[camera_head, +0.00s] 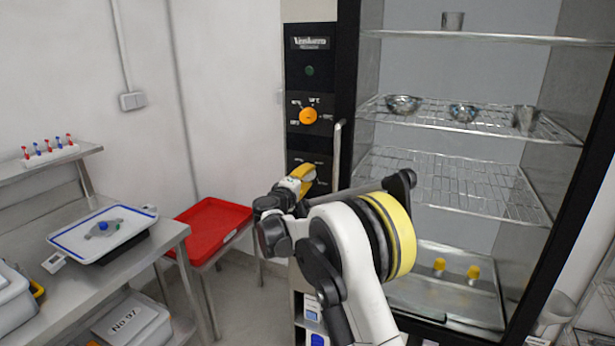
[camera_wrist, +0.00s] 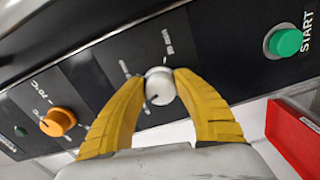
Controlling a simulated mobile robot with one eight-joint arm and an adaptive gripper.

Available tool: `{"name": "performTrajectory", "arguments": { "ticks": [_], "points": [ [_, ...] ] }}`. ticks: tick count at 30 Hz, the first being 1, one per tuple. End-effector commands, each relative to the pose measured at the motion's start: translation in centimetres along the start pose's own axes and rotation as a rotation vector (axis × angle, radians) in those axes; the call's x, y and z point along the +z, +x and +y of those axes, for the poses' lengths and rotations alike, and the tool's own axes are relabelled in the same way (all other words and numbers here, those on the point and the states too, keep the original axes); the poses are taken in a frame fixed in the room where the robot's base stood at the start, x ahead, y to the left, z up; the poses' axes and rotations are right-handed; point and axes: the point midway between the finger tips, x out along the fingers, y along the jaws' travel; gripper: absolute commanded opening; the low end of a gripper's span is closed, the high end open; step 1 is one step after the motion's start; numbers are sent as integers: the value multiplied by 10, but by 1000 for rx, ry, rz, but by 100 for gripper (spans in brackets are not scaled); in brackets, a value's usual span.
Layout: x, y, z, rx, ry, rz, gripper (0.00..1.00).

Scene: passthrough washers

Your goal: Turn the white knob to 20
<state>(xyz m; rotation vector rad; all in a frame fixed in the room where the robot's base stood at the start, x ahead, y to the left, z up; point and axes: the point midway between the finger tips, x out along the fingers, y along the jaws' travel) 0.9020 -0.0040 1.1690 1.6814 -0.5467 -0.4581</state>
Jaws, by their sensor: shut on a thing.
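The white knob (camera_wrist: 160,85) sits on the black control panel in the wrist view, with a dark pointer mark near its lower left. Some markings around it show, but they are too blurred to read. My gripper (camera_wrist: 160,92) has its two yellow fingers closed on either side of the knob, touching it. In the head view my gripper (camera_head: 303,181) is at the lower part of the black panel (camera_head: 308,72), and it hides the white knob there.
An orange knob (camera_wrist: 58,122) is beside the white one, and a green START button (camera_wrist: 286,42) is on the other side. A wire-shelved cabinet (camera_head: 450,185) stands right of the panel. A red tray (camera_head: 212,224) and a steel table (camera_head: 172,232) are at left.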

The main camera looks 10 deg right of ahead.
Motion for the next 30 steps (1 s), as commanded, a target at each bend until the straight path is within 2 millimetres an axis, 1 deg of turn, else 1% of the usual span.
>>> {"name": "performTrajectory", "arguments": {
  "ticks": [21,30],
  "points": [
    [-2,1,-1,2,671,3,5],
    [-2,1,-1,1,895,3,5]
  ]
}}
